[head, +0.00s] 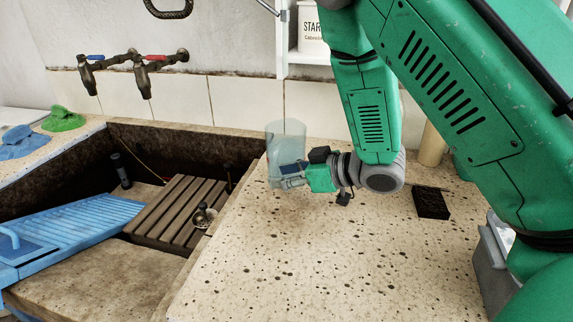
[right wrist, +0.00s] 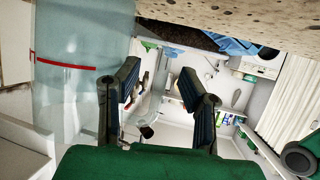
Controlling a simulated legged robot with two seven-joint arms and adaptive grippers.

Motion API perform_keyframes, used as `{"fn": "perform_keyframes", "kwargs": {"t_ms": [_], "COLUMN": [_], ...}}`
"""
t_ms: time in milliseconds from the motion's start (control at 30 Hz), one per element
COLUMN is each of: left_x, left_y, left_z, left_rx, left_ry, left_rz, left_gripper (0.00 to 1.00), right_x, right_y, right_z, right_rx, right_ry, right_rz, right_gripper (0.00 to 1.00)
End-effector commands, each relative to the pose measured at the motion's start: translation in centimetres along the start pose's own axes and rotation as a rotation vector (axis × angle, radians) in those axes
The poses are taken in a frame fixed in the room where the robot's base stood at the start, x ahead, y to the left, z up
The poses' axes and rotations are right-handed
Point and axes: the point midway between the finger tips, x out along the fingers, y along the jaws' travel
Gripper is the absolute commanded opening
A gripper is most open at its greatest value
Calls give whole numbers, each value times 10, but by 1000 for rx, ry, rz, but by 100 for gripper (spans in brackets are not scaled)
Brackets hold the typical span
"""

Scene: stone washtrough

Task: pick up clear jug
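The clear jug (head: 286,140) is a tall see-through vessel, upright at the back of the speckled stone top. In the right wrist view the jug (right wrist: 75,70) fills the left side, with a red mark on it. My right gripper (head: 291,173) is at the jug's lower part in the head view. In the right wrist view its two fingers (right wrist: 167,100) are apart, and the jug's body lies left of them, not between them. A pale curved strip shows in the gap; I cannot tell whether it is the jug's handle. My left gripper is out of view.
The sunken trough with a slatted wooden rack (head: 180,210) and a blue washboard (head: 70,232) lies left. A dark block (head: 431,203) and a beige cylinder (head: 432,146) are right of my wrist. Taps (head: 135,62) are on the wall. The front stone top is clear.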

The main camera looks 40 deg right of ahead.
Motion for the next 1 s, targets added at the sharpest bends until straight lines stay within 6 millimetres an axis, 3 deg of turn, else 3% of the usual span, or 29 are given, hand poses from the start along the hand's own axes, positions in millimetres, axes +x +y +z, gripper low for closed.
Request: {"fn": "perform_keyframes", "kwargs": {"t_ms": [100,367,400,500,867,1000], "left_x": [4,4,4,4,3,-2], "left_y": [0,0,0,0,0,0], "left_z": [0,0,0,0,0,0], "left_rx": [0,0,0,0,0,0], "left_ry": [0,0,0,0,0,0], "left_rz": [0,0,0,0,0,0], "left_gripper": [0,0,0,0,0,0], "right_x": [14,17,17,17,16,11], "right_y": [0,1,1,1,2,2], "right_z": [1,0,0,0,-3,-16], "right_rx": [-3,1,1,1,-2,-3], "right_ry": [-1,1,1,1,4,6], "right_rz": [-1,1,1,1,2,2], "right_gripper": [35,35,32,0,0,0]}}
